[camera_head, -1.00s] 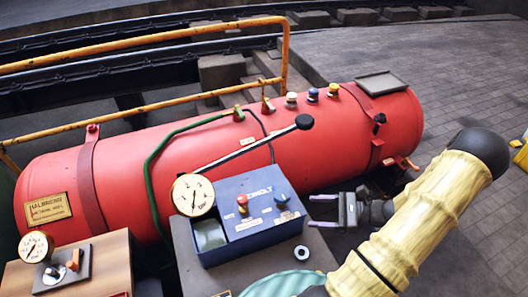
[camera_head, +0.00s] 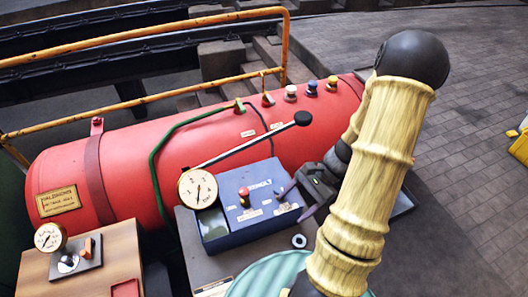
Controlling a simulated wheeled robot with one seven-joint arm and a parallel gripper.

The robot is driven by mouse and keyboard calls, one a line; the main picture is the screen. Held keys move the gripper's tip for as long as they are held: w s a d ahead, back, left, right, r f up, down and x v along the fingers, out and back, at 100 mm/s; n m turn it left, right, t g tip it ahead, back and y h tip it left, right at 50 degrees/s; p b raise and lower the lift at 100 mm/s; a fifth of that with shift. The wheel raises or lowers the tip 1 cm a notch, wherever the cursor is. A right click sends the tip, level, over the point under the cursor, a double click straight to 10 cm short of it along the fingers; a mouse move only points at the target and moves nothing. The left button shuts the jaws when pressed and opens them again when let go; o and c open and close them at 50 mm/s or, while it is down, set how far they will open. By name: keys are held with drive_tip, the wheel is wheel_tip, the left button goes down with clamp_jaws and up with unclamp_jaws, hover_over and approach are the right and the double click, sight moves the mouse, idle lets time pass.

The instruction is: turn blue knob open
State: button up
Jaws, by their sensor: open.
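A blue box (camera_head: 217,236) stands on a grey bench in front of the red tank (camera_head: 130,172). Its sloped top carries a red knob (camera_head: 244,194) and, to the right of that, a small dark-blue knob (camera_head: 279,193). My gripper (camera_head: 293,203) is open at the box's right edge, fingers pointing left toward the dark-blue knob. I cannot tell whether a finger touches it. Another blue-topped knob (camera_head: 312,86) sits on top of the tank, between a white knob (camera_head: 290,91) and a yellow one (camera_head: 332,82); my gripper is well away from it.
A black-tipped lever (camera_head: 250,142) slants above the box. A round gauge (camera_head: 198,189) stands at the box's left. A metal ring (camera_head: 299,241) lies on the bench. A wooden console (camera_head: 95,265) is at lower left. An orange rail (camera_head: 130,45) runs behind the tank.

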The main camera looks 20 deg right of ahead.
drive_tip(key=w+a+r+n+t+h+p, duration=0.1)
drive_tip(key=a+r+n+h+p, duration=0.3)
drive_tip(key=r, duration=0.5)
drive_tip(key=w+a+r+n+t+h+p, duration=0.1)
drive_tip(key=a+r+n+h+p, duration=0.3)
drive_tip(key=r+n, duration=0.5)
drive_tip(key=shift+w+a+r+n+t+h+p, duration=0.15)
drive_tip(key=shift+w+r+n+t+h+p, duration=0.2)
drive_tip(key=shift+r+h+p, duration=0.35)
drive_tip(key=shift+a+r+n+t+p, duration=0.35)
drive_tip(key=shift+a+r, duration=0.1)
drive_tip(key=shift+r, duration=0.3)
drive_tip(key=shift+w, duration=0.1)
